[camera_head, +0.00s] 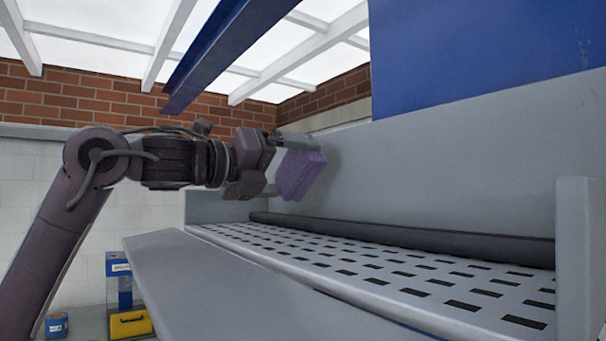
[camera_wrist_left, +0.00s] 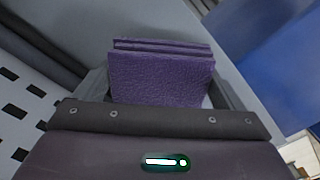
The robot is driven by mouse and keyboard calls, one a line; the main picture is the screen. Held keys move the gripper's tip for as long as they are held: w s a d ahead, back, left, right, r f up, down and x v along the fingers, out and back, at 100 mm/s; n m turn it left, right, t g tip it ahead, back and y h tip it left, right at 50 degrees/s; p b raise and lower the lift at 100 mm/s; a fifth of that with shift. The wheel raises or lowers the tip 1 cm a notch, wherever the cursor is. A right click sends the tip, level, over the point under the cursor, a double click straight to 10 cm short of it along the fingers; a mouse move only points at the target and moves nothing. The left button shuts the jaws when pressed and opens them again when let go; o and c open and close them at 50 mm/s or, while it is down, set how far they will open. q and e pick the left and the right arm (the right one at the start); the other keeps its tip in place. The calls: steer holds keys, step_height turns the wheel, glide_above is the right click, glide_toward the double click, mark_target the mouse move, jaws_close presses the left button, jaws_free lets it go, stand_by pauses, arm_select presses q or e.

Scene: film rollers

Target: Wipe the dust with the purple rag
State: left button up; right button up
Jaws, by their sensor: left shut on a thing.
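The purple rag (camera_head: 299,172) is a folded, block-like cloth held at the end of my left arm, in front of the grey back wall of the machine. It also shows in the left wrist view (camera_wrist_left: 162,80), where it sits between the two fingers. My left gripper (camera_head: 283,165) is shut on the rag and holds it above the slotted plate, close to the grey wall; I cannot tell whether the rag touches the wall. No dust can be made out on the surfaces in view. My right gripper is not in view.
A slotted metal plate (camera_head: 400,270) and a dark roller (camera_head: 420,238) run below the grey wall (camera_head: 450,150). A flat grey panel (camera_head: 230,285) lies in front, and a grey post (camera_head: 580,260) stands at right. A blue panel (camera_head: 490,50) is above. A yellow box (camera_head: 130,324) is low at left.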

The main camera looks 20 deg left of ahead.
arm_select(q)
steer(key=shift+v, duration=0.95)
steer(key=shift+v, duration=1.55)
steer(key=shift+w+d, duration=0.15)
